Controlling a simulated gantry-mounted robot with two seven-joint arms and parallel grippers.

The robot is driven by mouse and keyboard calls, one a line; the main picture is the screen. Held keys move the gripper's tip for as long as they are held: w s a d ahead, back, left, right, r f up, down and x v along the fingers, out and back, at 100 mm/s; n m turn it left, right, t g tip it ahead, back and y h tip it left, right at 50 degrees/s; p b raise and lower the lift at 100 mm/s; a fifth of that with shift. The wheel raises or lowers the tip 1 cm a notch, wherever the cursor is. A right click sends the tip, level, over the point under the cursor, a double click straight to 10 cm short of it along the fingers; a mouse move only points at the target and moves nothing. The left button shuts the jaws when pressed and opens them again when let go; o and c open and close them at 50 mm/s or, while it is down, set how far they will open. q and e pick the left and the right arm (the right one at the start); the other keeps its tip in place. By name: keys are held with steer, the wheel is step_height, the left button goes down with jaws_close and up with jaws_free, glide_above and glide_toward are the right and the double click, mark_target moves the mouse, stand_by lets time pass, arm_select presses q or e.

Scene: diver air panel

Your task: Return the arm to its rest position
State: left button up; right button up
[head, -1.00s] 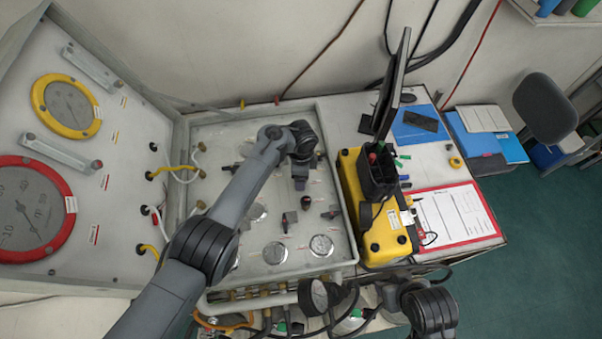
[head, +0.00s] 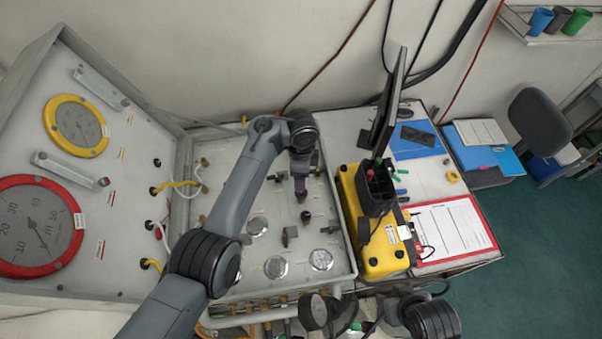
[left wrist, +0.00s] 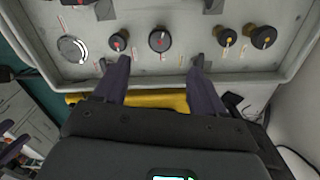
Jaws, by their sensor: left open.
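My left arm reaches in from the lower left in the head view, across the grey air panel (head: 235,300). My left gripper (head: 301,190) hangs over the panel's upper right part, near its right rim. In the left wrist view, the two dark fingers of the left gripper (left wrist: 159,68) stand apart with nothing between them. Black knobs (left wrist: 159,39) on the panel lie beyond the fingertips, and I see no contact. Part of my right arm shows at the lower right of the head view; its gripper is out of sight.
A yellow case (head: 385,255) with a black holder stands right of the panel. A dark monitor (head: 388,105) rises behind it. A red clipboard (head: 452,232) lies farther right. A tilted panel with big gauges (head: 38,225) stands left.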

stand_by(0.3)
arm_select(q)
steer(key=s+a+f+n+p, duration=0.1)
steer(key=s+a+f+n, duration=0.2)
steer(key=s+a, duration=0.1)
steer(key=s+a+f+n+t, duration=0.1)
steer(key=s+a+f+n, duration=0.2)
steer(key=s+a, duration=0.2)
steer(key=s+a+f+n+p, duration=0.1)
steer(key=s+a+f+n, duration=0.2)
steer(key=s+a+n, duration=0.1)
steer(key=shift+s+a+t+p, duration=0.25)
steer(key=shift+a+t+p, duration=0.15)
steer(key=shift+a, duration=0.25)
steer(key=s+a+r+n, duration=0.2)
steer(key=s+r, duration=0.1)
steer(key=s, duration=0.3)
steer(key=s+a+r+n+t+p, duration=0.1)
steer(key=s+a+r+n, duration=0.1)
steer(key=s, duration=0.5)
steer(key=s+a+r+n, duration=0.2)
steer(key=s+a+r, duration=0.2)
steer(key=s+r, duration=0.1)
steer(key=shift+s+r+n+t+p, duration=0.25)
steer(key=shift+s+n+t+p, duration=0.15)
steer(key=shift+s, duration=0.4)
